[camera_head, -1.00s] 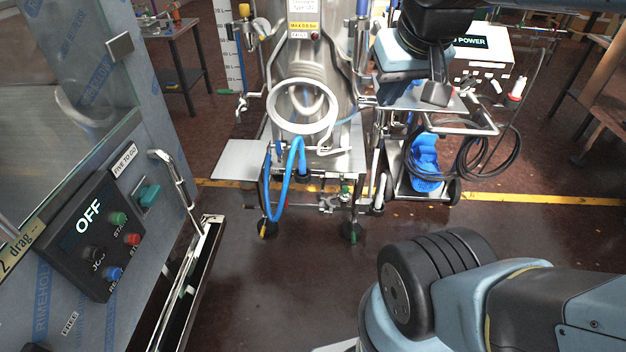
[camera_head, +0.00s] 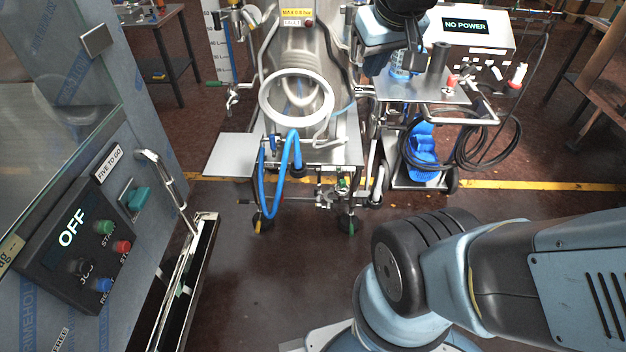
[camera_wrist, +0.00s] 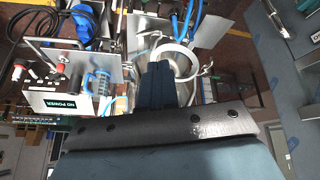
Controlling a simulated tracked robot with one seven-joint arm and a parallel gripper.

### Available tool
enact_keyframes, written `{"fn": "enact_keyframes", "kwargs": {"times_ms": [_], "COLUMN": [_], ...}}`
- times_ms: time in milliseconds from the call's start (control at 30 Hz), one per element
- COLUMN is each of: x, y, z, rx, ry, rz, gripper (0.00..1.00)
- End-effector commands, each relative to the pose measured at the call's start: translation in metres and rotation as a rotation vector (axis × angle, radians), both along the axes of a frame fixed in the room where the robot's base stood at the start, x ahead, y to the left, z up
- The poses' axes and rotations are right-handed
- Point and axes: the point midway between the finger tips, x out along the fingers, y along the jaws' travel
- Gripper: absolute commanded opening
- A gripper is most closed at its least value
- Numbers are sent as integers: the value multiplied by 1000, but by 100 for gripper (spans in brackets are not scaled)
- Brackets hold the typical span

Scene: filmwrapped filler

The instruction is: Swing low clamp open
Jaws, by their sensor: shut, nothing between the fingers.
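A steel vessel (camera_head: 301,100) on a wheeled frame stands ahead, with a white ring (camera_head: 297,97) across its front. Small clamp-like fittings (camera_head: 272,143) sit low on it, near a looped blue hose (camera_head: 290,165). More fittings (camera_head: 342,187) sit under its tray. I cannot tell which one is the low clamp. My gripper (camera_head: 414,65) is shut and empty, up and right of the ring, apart from the low fittings. In the wrist view my shut fingers (camera_wrist: 157,72) point toward the vessel and cover part of it; the white ring (camera_wrist: 174,58) shows just beyond.
A cart with a white "NO POWER" box (camera_head: 466,32) and coiled black cable (camera_head: 478,150) stands right of the vessel. A control panel reading OFF (camera_head: 85,240) is on the left machine. A flat plate (camera_head: 229,155) juts left from the frame. The near middle floor is clear.

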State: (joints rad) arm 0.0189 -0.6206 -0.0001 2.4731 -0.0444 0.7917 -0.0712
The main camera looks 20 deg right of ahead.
Motion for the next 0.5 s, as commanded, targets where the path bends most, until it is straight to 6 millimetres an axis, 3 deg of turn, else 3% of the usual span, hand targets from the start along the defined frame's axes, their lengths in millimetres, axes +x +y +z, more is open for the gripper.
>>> {"fn": "enact_keyframes", "kwargs": {"times_ms": [100,500], "x": [35,144], "y": [-8,-35], "z": [-12,-69], "rx": [-51,-207], "ry": [7,12], "rz": [41,221], "gripper": [0,0]}}
